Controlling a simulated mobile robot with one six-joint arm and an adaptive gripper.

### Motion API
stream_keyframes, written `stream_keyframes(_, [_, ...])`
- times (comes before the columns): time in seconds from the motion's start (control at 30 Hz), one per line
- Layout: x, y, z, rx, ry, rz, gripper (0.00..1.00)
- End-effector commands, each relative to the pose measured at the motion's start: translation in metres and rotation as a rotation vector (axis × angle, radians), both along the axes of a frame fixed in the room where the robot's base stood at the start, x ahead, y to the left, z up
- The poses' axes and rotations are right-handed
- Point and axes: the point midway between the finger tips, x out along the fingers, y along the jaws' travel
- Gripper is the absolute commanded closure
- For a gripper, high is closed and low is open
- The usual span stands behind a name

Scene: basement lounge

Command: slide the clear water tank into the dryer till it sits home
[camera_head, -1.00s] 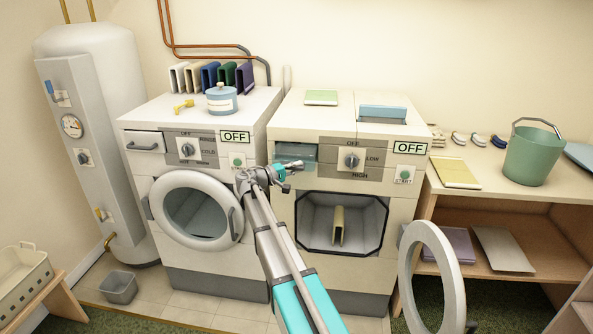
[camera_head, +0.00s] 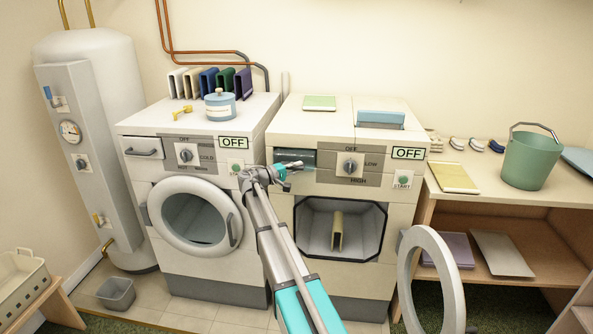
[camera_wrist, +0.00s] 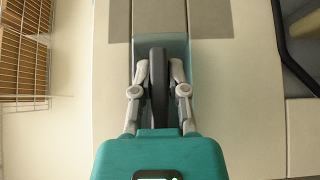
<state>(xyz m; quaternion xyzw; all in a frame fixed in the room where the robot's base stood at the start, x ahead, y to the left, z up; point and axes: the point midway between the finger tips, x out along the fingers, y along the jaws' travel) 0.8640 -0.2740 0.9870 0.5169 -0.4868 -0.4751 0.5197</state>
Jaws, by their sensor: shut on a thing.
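The dryer (camera_head: 345,273) is the right-hand machine, with its round door open. The clear blue-green water tank (camera_head: 303,156) is in the slot at the upper left of the dryer's front. Its front also shows in the wrist view (camera_wrist: 180,46), behind the fingers. My gripper (camera_head: 292,166) is at the tank's front, shut on its dark upright handle (camera_wrist: 159,75). The gripper hides part of the tank's lower front in the head view. How deep the tank sits is hard to tell.
The open dryer door (camera_head: 437,285) stands out at the right, below the control panel. A tan filter-like piece (camera_head: 338,232) stands in the drum opening. The washer (camera_head: 195,215) is close on the left. A shelf with a green bucket (camera_head: 533,160) is on the right.

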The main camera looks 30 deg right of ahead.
Motion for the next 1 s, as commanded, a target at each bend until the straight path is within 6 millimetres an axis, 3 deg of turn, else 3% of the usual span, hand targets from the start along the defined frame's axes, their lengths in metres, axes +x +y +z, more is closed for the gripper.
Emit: stream_keyframes(1.0, [0.036,-0.024,0.0,-0.001,0.0,0.0,1.0])
